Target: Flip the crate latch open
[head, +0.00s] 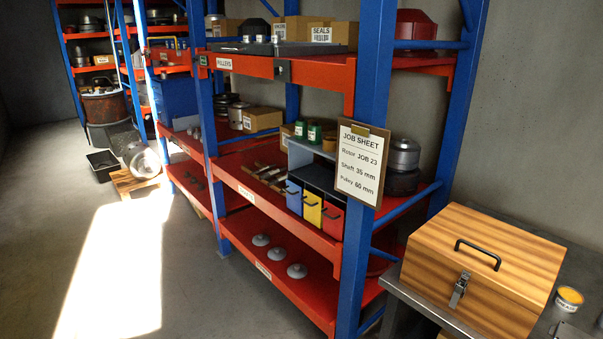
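The wooden crate (475,275) sits on a grey bench (430,308) at the lower right of the head view. Its lid is down, with a dark handle (478,254) on top. The metal latch (460,289) is on the crate's front face, across the seam between lid and body. The latch looks fastened, but it is small in the picture. Neither of my grippers shows in this view, and nothing touches the crate or the latch.
A blue and red shelf rack (371,120) stands left of the crate, with a job sheet (360,163) hung on its post. A small yellow-topped can (569,297) stands right of the crate. The floor (110,250) at left is open.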

